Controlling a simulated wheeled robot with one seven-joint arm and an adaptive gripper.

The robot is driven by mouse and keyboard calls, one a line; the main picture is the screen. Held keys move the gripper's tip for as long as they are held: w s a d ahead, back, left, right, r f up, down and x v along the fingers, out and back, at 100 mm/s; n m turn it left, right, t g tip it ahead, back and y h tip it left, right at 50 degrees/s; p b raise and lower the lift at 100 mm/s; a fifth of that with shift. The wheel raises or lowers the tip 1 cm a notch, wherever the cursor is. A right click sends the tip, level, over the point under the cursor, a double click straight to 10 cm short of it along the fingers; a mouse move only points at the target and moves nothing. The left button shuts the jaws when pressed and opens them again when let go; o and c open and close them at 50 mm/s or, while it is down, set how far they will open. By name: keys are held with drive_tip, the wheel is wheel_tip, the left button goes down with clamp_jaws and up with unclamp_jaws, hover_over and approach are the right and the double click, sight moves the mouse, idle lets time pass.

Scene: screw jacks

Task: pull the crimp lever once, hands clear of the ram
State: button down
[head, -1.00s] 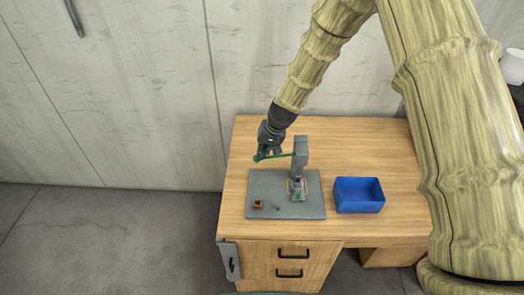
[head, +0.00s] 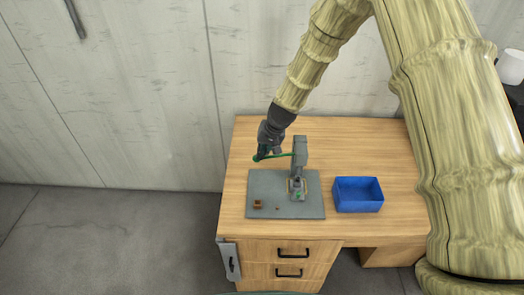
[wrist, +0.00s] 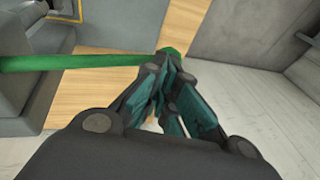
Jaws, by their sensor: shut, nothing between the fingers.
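The crimp press (head: 300,160) is a grey column standing on a grey plate (head: 262,187) on the desk. Its green lever (head: 280,155) sticks out to the left, near level, and ends in a round green knob. In the wrist view the lever (wrist: 80,62) crosses from the left to just beyond my fingertips. My gripper (head: 262,153) is shut and empty, at the knob end of the lever. In the wrist view the fingertips (wrist: 167,70) are at the lever's end and partly hide it; whether they touch cannot be told. The ram area (head: 297,183) is well clear of my gripper.
A small brown block (head: 257,204) and a tiny dark piece (head: 277,209) lie on the plate's front left. An open blue bin (head: 358,195) stands right of the plate. The wooden desk (head: 370,145) is bare behind the bin. A concrete wall (head: 120,90) rises behind.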

sight(270, 157)
drive_tip(key=shift+s+d+f, duration=0.1)
drive_tip(key=shift+s+f, duration=0.25)
drive_tip(key=shift+f, duration=0.25)
drive_tip(key=shift+s+d+f, duration=0.1)
drive_tip(key=shift+s+f, duration=0.25)
drive_tip(key=shift+f, duration=0.2)
drive_tip(key=r+p, duration=0.1)
drive_tip(key=r, duration=0.1)
drive_tip(key=w+r+p, duration=0.1)
drive_tip(key=shift+d+r+p, duration=0.15)
drive_tip(key=shift+d+p, duration=0.2)
drive_tip(key=v, duration=0.3)
drive_tip(key=b+v, duration=0.1)
drive_tip(key=v, duration=0.2)
drive_tip(key=shift+w, duration=0.2)
drive_tip(key=b+v, duration=0.2)
drive_tip(key=v, duration=0.4)
drive_tip(key=shift+d+r, duration=0.3)
drive_tip(key=shift+f, duration=0.1)
